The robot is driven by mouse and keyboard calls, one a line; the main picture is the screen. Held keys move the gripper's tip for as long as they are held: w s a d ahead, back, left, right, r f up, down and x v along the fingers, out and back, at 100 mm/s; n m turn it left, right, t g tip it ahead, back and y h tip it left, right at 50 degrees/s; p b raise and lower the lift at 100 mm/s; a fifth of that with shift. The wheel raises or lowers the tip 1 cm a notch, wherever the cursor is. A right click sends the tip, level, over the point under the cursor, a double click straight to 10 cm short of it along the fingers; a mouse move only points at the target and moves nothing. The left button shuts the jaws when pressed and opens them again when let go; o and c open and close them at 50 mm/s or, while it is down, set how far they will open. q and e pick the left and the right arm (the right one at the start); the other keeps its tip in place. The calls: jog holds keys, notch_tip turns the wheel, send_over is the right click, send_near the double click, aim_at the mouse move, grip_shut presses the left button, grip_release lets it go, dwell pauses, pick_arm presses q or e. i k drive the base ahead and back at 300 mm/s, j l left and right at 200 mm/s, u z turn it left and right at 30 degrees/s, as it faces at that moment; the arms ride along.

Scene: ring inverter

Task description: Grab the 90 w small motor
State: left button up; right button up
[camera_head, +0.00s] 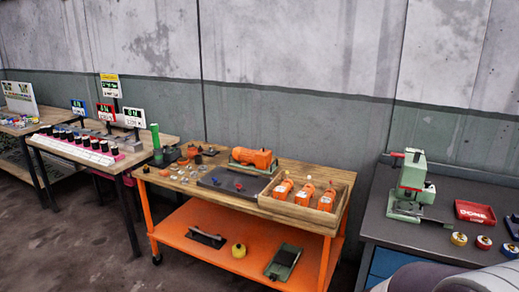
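Three small orange motors stand in an open wooden box at the right end of a wooden-topped cart: a left one (283,188), a middle one (304,194) and a right one (327,200). Each has a pale label too small to read, so I cannot tell which is 90 W. A larger orange motor (252,157) lies on a green base at the back of the cart top. Neither of my grippers is in view. A grey rounded shape at the bottom right edge may be part of my arm.
The wooden box (290,211) has raised walls. The cart's orange lower shelf (215,262) holds a yellow round part (239,250) and a green device (283,262). Right, a dark bench has a green press (411,190) and a red tray (475,212). Left stands another workbench (60,147).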

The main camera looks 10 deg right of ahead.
aim_at(325, 202)
jog(key=i+z, duration=0.2)
jog(key=i, duration=0.75)
jog(key=i+j+z, duration=0.15)
jog(key=i, duration=0.75)
jog(key=i+z, duration=0.4)
jog(key=i, duration=0.2)
jog(key=i+j+z, duration=0.15)
jog(key=i+z, duration=0.25)
jog(key=i, duration=0.15)
